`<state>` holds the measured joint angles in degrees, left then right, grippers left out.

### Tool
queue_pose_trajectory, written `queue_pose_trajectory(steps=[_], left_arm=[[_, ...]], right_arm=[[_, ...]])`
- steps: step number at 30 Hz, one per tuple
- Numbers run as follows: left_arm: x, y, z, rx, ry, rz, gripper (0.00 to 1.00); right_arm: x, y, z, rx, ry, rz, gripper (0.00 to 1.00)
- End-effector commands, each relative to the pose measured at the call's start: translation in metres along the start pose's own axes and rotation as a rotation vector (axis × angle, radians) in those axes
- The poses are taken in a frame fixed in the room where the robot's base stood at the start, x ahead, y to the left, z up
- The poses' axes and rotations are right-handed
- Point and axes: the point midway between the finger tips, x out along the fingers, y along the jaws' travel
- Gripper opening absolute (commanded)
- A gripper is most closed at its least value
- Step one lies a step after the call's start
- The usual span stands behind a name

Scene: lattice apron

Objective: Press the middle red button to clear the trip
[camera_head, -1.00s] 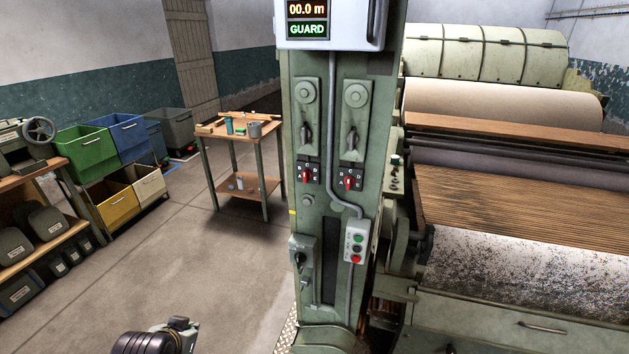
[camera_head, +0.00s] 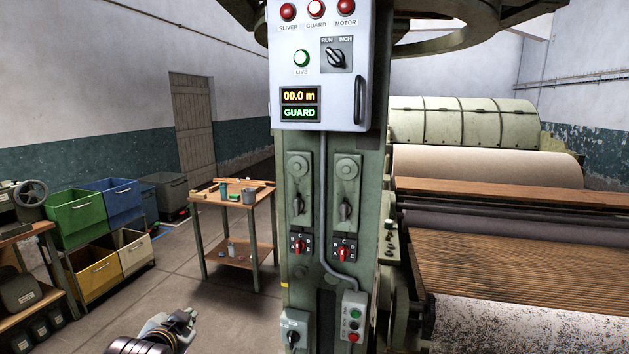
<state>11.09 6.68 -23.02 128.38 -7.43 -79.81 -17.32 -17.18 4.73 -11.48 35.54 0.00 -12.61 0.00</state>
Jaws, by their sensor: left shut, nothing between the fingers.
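The middle red button (camera_head: 316,8), labelled GUARD, sits at the top of the white control panel (camera_head: 348,90). It looks lit, brighter than the red SLIVER button (camera_head: 288,12) on its left and the red MOTOR button (camera_head: 345,7) on its right. The panel display (camera_head: 300,105) reads 00.0 m and GUARD. My left gripper (camera_head: 186,317) is at the bottom left, shut and empty, well below the panel and to its left, touching nothing visible. My right gripper is not in view.
A green column (camera_head: 308,228) carries the panel, red selector knobs and a small push-button box (camera_head: 352,318). The rollered machine (camera_head: 490,262) fills the right. A wooden table (camera_head: 235,197) and coloured bins (camera_head: 75,218) stand left. Floor between is open.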

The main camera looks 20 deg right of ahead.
Motion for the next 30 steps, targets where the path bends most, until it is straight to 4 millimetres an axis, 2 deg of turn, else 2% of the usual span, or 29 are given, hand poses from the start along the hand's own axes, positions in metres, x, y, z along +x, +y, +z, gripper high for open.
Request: queue_pose_trajectory(steps=[3,17,30], left_arm=[[-0.003,-0.01,-0.025,0.041,0.042,-0.028,0.0],[-0.02,-0.04,-0.115,0.197,0.183,-0.141,0.0],[-0.049,-0.065,-0.198,0.351,0.304,-0.268,0.0]], right_arm=[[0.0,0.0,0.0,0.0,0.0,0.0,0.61],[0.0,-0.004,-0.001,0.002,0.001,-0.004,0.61],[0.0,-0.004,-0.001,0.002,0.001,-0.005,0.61]])
